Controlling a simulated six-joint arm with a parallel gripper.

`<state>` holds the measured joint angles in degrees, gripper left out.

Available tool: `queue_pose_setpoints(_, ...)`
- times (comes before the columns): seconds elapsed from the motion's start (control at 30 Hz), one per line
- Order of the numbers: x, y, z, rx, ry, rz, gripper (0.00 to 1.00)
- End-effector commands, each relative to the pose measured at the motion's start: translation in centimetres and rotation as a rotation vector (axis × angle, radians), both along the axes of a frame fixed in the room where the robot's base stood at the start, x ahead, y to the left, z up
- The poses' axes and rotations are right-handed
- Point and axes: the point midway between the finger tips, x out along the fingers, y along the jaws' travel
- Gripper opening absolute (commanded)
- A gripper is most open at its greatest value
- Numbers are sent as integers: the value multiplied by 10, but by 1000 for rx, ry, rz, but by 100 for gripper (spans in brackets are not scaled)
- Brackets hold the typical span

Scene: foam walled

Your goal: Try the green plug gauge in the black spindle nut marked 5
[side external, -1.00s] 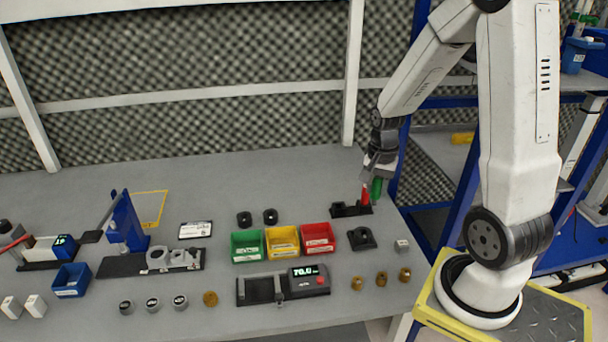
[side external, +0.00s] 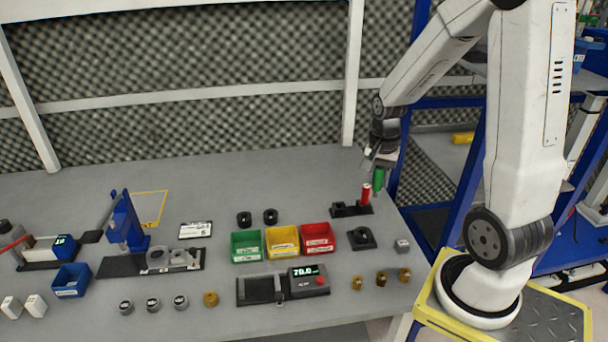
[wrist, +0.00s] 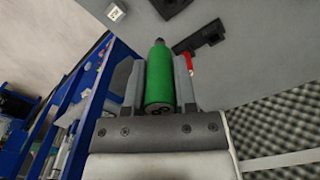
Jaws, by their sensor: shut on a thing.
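The green plug gauge (side external: 379,181) is upright in my gripper (side external: 379,163), which is shut on it. It hangs above the right end of the table, just right of the black gauge stand (side external: 338,210). The wrist view shows the green gauge (wrist: 158,78) between both fingers of my gripper (wrist: 159,70), its dark tip pointing away. Two black rings, which look like spindle nuts (side external: 244,219) (side external: 270,216), lie on the table behind the coloured bins. I cannot read a 5 on either.
A red gauge (side external: 366,193) stands in the black stand, close to the green one. Green (side external: 246,246), yellow (side external: 283,242) and red (side external: 318,237) bins stand mid-table. A black holed block (side external: 361,238) sits right of them. The table behind the black rings is clear.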

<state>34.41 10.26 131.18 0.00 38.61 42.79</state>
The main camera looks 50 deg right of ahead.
Motion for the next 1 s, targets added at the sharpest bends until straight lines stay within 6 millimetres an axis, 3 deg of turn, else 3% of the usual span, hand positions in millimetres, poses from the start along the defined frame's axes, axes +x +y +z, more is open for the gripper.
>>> queue_pose_setpoints(1.0, 0, 0, 43, -2, -2, 0, 0)
